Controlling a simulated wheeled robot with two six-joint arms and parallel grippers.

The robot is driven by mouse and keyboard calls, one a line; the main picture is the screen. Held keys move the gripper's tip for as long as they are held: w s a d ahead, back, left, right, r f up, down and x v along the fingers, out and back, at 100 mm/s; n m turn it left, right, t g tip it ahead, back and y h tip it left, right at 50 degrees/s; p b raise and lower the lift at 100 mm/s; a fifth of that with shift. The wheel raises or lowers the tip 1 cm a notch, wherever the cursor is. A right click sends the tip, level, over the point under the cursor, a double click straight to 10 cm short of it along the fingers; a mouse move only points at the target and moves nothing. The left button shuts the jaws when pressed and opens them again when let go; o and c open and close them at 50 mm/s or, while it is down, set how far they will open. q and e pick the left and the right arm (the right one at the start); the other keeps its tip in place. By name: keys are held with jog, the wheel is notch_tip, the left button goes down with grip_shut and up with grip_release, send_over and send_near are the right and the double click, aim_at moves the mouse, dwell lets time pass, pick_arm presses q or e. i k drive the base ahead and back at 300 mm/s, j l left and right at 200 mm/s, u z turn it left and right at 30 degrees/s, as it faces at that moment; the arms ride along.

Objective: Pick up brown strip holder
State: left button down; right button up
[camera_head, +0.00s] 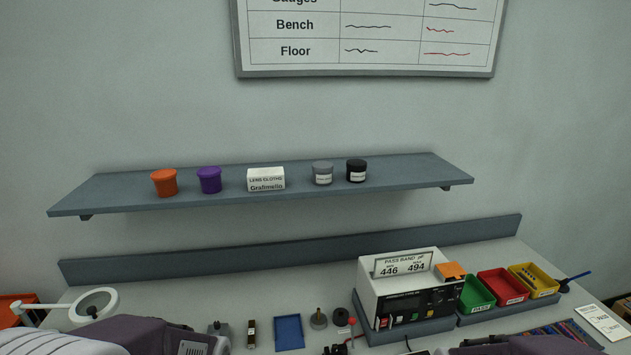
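A small dark brown upright piece with pale parts (251,333) stands on the bench near the front, left of a blue tray. It looks like the brown strip holder, but it is too small to be sure. My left arm comes in at the bottom left and my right arm at the bottom right. Only arm links show; the fingertips of both grippers are outside the picture, so I cannot see whether they hold anything.
A blue tray (289,332) lies right of the brown piece. A white test instrument (398,282) stands on the bench, with green (475,294), red (502,286) and yellow (533,280) bins beside it. A ring lamp (93,305) stands left. A shelf (120,196) with jars hangs above.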

aim_at(526, 280)
jog(key=u, duration=1.1)
jog(key=z, duration=2.5)
jog(key=i+l+u, duration=0.5)
jog(key=l, duration=0.15)
jog(key=i+l+u, duration=0.25)
jog(key=l, duration=0.15)
jog(key=l+u, duration=0.25)
jog(key=l, duration=0.2)
jog(key=i+l+u, duration=0.3)
jog(key=l, duration=0.15)
jog(key=l+u, duration=0.25)
jog(key=l, duration=0.2)
jog(key=l+u, duration=0.25)
jog(key=l, duration=0.25)
